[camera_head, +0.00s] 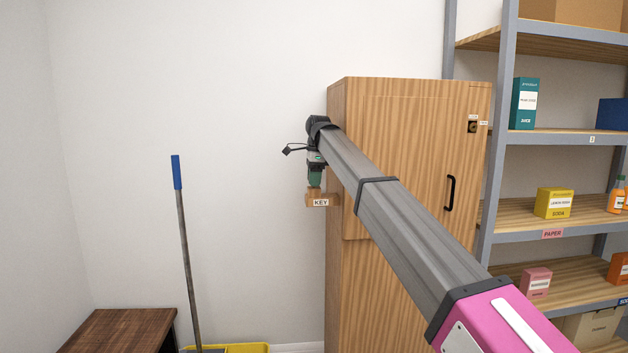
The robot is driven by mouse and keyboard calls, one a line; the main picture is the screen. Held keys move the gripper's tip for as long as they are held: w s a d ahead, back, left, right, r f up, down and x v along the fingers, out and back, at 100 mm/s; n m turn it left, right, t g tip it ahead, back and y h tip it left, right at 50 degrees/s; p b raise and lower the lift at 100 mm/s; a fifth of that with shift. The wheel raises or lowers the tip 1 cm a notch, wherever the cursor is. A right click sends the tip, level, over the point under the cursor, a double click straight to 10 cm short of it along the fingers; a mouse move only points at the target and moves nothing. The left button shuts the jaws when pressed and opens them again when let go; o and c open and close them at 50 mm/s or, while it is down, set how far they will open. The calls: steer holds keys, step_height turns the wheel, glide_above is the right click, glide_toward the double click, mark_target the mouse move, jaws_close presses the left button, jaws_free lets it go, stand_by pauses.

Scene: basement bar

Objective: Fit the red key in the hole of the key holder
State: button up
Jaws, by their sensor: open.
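The key holder (321,202) is a small wooden block labelled KEY, on the wall beside the left side of the wooden cabinet (385,240). My gripper (315,184) points down just above the block, at the end of my extended arm. It is open, but its fingertips are small here, and I cannot tell whether they touch the block. I see no red key; the gripper or the block may hide it. The hole of the holder cannot be made out.
The cabinet door is shut, with a black handle (450,193) and a lock (472,127) at upper right. A shelf rack (546,139) with boxes stands right. At left are a blue-topped pole (184,240), a yellow bucket (247,349) and a dark wooden table (120,328).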

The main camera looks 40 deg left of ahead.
steer(key=r, duration=0.9)
steer(key=shift+w+d+r, duration=0.2)
steer(key=shift+w+r, duration=0.15)
steer(key=shift+d+r, duration=0.1)
steer(key=shift+r, duration=0.4)
